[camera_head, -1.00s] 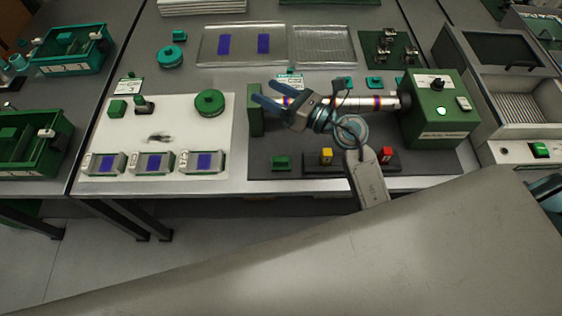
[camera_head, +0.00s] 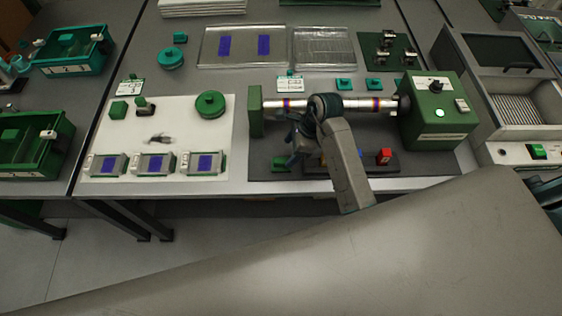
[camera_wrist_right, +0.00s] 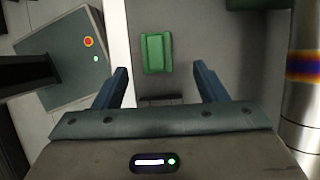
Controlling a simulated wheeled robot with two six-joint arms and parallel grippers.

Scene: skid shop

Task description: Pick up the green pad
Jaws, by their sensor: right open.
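The green pad (camera_wrist_right: 156,53) lies on the dark mat, seen from above in the right wrist view. In the head view the green pad (camera_head: 280,164) shows at the mat's front left, partly beside my right gripper (camera_head: 291,152). In the wrist view my right gripper (camera_wrist_right: 163,82) is open, its two blue fingers apart and empty. The pad lies beyond the fingertips, roughly in line with the gap between them. My left gripper is not in view.
A metal bar with coloured bands (camera_head: 348,104) runs to a green machine box (camera_head: 438,110) above the mat. A red block (camera_head: 384,155) sits right of my arm. A white board (camera_head: 175,120) with several parts lies to the left.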

